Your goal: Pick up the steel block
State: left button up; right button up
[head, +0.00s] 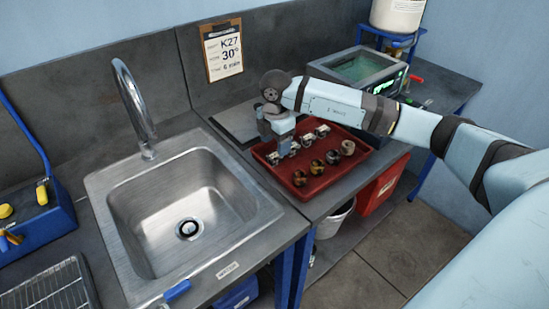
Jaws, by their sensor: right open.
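A red tray (363,152) stands on the dark bench right of the sink. A row of small silvery, block-like pieces lies along its back side, one of them a piece (308,139) near the middle. They are too small to tell which one is the steel block. My right gripper (281,150) reaches in from the right and points down over the tray's back left part. It is open, with its fingertips close to the leftmost silvery piece (273,158). I cannot tell whether they touch it. My left gripper is out of view.
Several round brown and grey pieces (317,167) line the tray's front. A steel sink (190,215) with a tall tap (131,95) is to the left. A glass-topped tank (358,67) stands behind my right arm. A clipboard (222,50) hangs on the wall.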

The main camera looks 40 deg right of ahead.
aim_at(275, 155)
jog(key=shift+w+d+f, duration=0.1)
jog(key=shift+w+f, duration=0.1)
jog(key=shift+f, duration=1.15)
jog(key=shift+w+d+f, duration=0.1)
jog(key=shift+w+f, duration=0.1)
jog(key=shift+f, duration=1.1)
jog(key=c, duration=1)
jog(key=shift+c, duration=0.9)
jog(key=shift+r, duration=0.15)
